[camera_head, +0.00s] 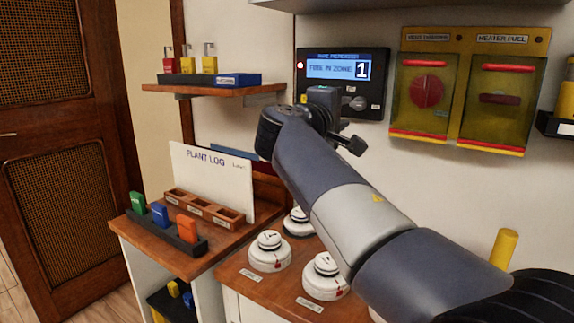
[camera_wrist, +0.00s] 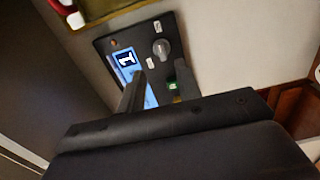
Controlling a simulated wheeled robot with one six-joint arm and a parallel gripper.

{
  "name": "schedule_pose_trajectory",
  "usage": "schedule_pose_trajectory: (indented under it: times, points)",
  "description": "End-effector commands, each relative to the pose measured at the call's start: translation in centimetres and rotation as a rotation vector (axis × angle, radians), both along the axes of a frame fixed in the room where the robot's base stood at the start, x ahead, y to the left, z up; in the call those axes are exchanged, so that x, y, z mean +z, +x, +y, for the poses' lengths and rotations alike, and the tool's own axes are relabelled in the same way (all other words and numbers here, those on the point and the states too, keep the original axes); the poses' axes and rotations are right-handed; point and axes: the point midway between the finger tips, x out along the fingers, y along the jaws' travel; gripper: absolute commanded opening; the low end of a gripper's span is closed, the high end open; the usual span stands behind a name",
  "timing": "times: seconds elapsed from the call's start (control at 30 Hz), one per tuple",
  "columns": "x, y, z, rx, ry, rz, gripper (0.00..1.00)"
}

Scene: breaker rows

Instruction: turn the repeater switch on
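The repeater panel (camera_head: 380,62) is a dark wall box with a blue display (camera_head: 330,69) reading fire in zone 1. It shows tilted in the wrist view, with the display (camera_wrist: 127,60), a grey round knob (camera_wrist: 162,48) and a small green control (camera_wrist: 173,86). The knob (camera_head: 358,103) is at the panel's lower right in the head view. I cannot tell which control is the repeater switch or its setting. My gripper (camera_wrist: 158,82) is open and empty, its fingers in front of the panel's lower part; the green control appears between them, close to the right finger. Contact cannot be told.
Two yellow covered boxes (camera_head: 463,90) hang right of the panel. A wooden shelf (camera_head: 225,90) with padlocks is at the left. Below are a plant log board (camera_head: 212,180), tagged holders and several white detectors (camera_head: 269,250) on a wooden counter. A yellow post (camera_head: 503,249) stands at the right.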

Motion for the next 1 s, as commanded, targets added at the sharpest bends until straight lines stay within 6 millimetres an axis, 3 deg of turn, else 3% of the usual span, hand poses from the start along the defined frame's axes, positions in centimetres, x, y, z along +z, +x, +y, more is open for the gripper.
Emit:
schedule_pose_trajectory:
  times: [0.07, 0.6, 1.0]
  points:
    - [0.0, -0.9, 0.6, 0.001, 0.001, 0.001, 0.33]
    - [0.3, 8.4, -5.7, -0.002, -0.012, 0.008, 0.33]
    - [1.1, 8.2, -5.4, 0.001, -0.344, 0.231, 0.33]
